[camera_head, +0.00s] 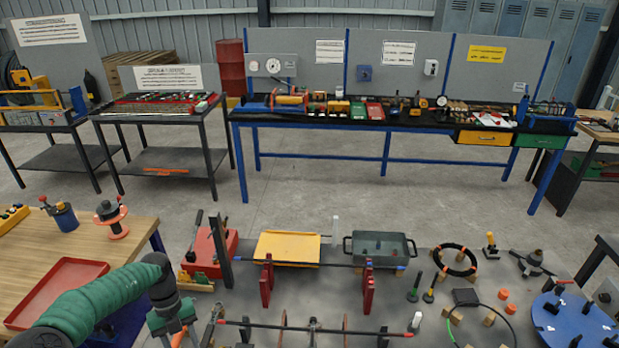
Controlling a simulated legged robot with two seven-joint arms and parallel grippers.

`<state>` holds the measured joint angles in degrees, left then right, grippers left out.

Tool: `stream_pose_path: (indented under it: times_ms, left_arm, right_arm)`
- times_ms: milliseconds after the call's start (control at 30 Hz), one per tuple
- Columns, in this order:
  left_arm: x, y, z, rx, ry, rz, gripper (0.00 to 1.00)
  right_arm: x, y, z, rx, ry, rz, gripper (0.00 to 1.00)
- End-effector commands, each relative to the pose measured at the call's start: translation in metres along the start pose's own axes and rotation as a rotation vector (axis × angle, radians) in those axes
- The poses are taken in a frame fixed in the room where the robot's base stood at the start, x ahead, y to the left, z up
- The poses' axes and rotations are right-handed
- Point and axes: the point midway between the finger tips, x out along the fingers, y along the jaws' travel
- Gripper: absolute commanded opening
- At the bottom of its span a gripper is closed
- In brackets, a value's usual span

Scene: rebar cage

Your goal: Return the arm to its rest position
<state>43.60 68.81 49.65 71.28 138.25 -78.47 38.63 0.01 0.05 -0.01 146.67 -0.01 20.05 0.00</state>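My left arm (95,305), in a green sleeve with dark joints, comes in from the lower left. It reaches over the corner of the wooden table. Its gripper (178,330) points down near the bottom edge, left of the rods. Its fingertips are not clear, so I cannot tell whether it is open or holds anything. My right gripper does not show. A long rod (330,264) runs by two red stands (368,288). A second rod (310,328) with a red end lies nearer, across several upright pieces.
A red tray (58,290) lies on the wooden table (135,232). A red box (212,255), yellow tray (287,248), green bin (381,246), black ring (455,259) and blue disc (575,320) surround the rods. Beyond is open floor (310,200) before the blue-legged bench (330,128).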

Motion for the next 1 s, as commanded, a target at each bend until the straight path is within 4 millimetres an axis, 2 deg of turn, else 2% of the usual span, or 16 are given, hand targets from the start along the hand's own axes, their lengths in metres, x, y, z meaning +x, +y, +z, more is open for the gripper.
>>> stream_pose_path:
  times_ms: [167,367,500,567,633,667,733,767,800,867,900,933,967,1000]
  left_arm:
    - [-0.007,0.008,0.025,0.145,-0.183,0.148,0.46]
    - [-0.036,0.009,0.06,0.416,-0.445,0.369,0.46]
    - [-0.074,-0.008,0.081,0.722,-0.654,0.566,0.46]
    - [-0.093,-0.023,0.085,0.895,-0.743,0.664,0.46]
    - [-0.115,-0.05,0.081,1.15,-0.839,0.793,0.46]
    - [-0.122,-0.065,0.075,1.279,-0.876,0.852,0.46]
    - [-0.131,-0.1,0.048,1.644,-0.929,0.999,0.46]
    - [-0.128,-0.114,0.03,1.822,-0.931,1.058,0.46]
    - [-0.119,-0.127,0.003,2.064,-0.908,1.127,0.46]
    - [-0.093,-0.134,-0.045,2.43,-0.817,1.198,0.46]
    - [-0.073,-0.127,-0.075,2.652,-0.726,1.219,0.46]
    - [-0.059,-0.119,-0.096,2.8,-0.651,1.223,0.46]
    - [-0.044,-0.109,-0.116,-2.78,0.54,-1.152,0.46]
    - [-0.028,-0.094,-0.138,-2.714,0.406,-1.052,0.46]
  right_arm:
    - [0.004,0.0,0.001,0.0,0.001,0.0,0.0]
    - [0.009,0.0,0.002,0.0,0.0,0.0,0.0]
    - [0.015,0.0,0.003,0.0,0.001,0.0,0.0]
    - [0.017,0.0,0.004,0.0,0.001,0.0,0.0]
    - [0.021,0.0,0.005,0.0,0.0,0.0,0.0]
    - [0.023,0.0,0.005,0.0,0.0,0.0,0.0]
    - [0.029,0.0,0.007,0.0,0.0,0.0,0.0]
    - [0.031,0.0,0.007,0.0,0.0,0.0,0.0]
    - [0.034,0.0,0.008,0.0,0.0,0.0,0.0]
    - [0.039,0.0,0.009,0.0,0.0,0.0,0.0]
    - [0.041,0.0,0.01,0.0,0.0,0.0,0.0]
    - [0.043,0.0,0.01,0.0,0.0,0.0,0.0]
    - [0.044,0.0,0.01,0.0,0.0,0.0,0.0]
    - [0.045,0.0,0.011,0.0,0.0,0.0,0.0]
